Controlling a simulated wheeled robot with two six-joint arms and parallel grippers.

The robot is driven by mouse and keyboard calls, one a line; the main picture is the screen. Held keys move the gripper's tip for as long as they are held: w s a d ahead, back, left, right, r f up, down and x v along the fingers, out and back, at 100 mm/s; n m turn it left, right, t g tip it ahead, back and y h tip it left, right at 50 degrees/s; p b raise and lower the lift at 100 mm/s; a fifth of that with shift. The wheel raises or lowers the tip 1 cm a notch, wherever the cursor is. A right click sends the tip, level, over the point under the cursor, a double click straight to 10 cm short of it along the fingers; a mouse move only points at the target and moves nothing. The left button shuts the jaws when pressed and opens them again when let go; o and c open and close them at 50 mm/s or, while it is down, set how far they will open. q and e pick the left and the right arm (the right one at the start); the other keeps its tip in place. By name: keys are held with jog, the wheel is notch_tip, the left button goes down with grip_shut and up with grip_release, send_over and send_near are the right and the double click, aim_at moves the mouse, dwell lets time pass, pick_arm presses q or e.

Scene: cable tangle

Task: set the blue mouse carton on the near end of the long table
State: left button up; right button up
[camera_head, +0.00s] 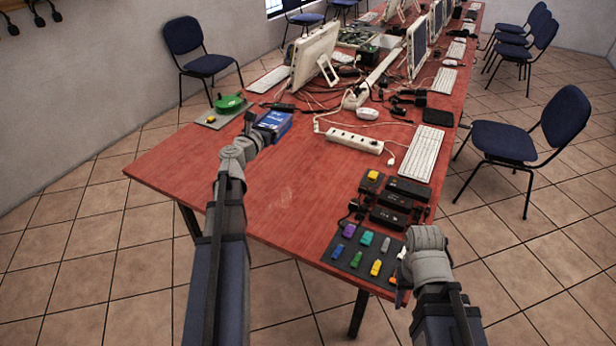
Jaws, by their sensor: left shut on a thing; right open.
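The blue mouse carton (276,121) is at the left side of the long red table (190,165), toward the near half. My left gripper (262,126) is shut on its left side; the wrist partly hides the fingers. I cannot tell whether the carton touches the tabletop. My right gripper (401,284) is at the near right corner, beside the dark mat of coloured sticks, and is open; its fingers are mostly hidden by the wrist. The near left and middle of the tabletop is bare red wood.
A dark mat (343,262) with several coloured sticks and black adapters (390,210) fill the near right. A white power strip (355,141) and keyboard (423,153) lie beyond. A grey mat (213,121) with a green item (229,102) is left of the carton. Chairs (520,141) flank the table.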

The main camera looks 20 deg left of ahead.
pick_arm(q)
jog(key=shift+w+d+f, duration=0.15)
jog(key=shift+w+d, duration=0.05)
jog(key=shift+d, duration=0.2)
jog(key=shift+d+f+b, duration=0.1)
jog(key=shift+f+b, duration=0.2)
jog(key=shift+b, duration=0.15)
notch_tip(320, 180, down, 20)
jog(key=s+h+b, duration=0.1)
jog(key=b, duration=1.8)
jog(key=shift+a+r+m, duration=0.25)
jog(key=shift+a+m, duration=0.05)
jog(key=shift+a, duration=0.1)
pick_arm(e)
notch_tip(320, 180, down, 20)
jog(key=shift+d+f, duration=0.2)
jog(key=shift+d, duration=0.1)
pick_arm(q)
jog(key=shift+f+b, duration=0.1)
jog(key=shift+b, duration=0.25)
pick_arm(e)
jog(key=shift+f, duration=0.1)
pick_arm(q)
notch_tip(320, 180, down, 10)
jog(key=b, duration=1)
pick_arm(e)
notch_tip(320, 180, down, 10)
jog(key=shift+r, duration=0.2)
jog(key=shift+w+d, duration=0.1)
jog(key=shift+f, duration=0.1)
